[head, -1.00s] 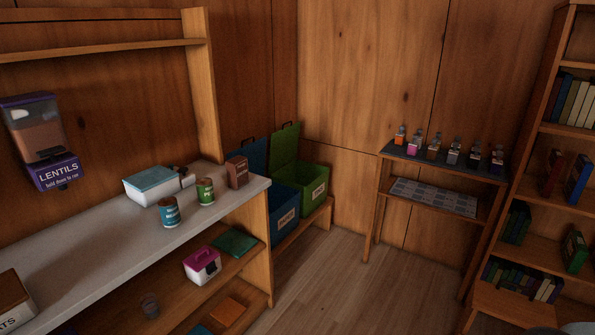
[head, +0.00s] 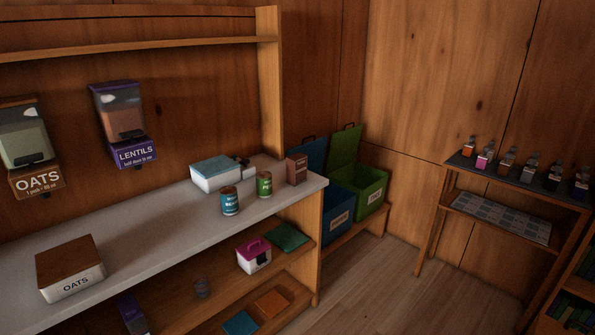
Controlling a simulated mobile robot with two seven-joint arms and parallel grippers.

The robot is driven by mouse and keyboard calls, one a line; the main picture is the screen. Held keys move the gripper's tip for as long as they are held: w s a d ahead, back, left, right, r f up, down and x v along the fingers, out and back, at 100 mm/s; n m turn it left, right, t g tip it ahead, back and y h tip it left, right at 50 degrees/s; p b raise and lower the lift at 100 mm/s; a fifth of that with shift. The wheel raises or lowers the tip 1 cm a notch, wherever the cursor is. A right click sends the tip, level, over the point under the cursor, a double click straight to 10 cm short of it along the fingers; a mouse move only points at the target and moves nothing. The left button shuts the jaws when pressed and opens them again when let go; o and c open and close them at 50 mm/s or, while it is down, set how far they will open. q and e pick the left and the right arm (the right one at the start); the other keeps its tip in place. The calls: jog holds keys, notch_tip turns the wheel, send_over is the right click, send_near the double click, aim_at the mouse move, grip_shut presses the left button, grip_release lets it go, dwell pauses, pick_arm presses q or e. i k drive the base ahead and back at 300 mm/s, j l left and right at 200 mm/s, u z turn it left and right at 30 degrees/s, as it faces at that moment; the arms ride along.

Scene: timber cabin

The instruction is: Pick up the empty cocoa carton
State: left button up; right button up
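A small brown carton (head: 297,169) stands upright on the pale counter (head: 150,235) near its right end. It looks like the cocoa carton, but its print is too small to read, and I cannot tell whether it is empty. A green can (head: 264,184) and a blue can (head: 230,201) stand to its left. Neither of my grippers shows in the head view.
A white box with a blue lid (head: 216,174) sits behind the cans. An oats box (head: 70,268) stands on the counter's left part. Blue (head: 338,214) and green (head: 371,191) open-lidded bins stand beyond the counter's right end. The floor (head: 385,290) at right is clear.

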aim_at(296, 164)
jog(key=i+z, duration=0.2)
jog(key=i, duration=0.3)
jog(key=i+z, duration=0.2)
jog(key=i, duration=0.35)
jog(key=i+j+z, duration=0.15)
jog(key=i, duration=0.35)
jog(key=i+j+z, duration=0.2)
jog(key=i, duration=0.3)
jog(key=i+l+z, duration=0.15)
jog(key=l, duration=0.15)
jog(key=i+l+z, duration=0.15)
jog(key=k+j+u, duration=0.15)
jog(key=j+u, duration=0.1)
jog(key=j, duration=0.25)
jog(key=k, duration=0.05)
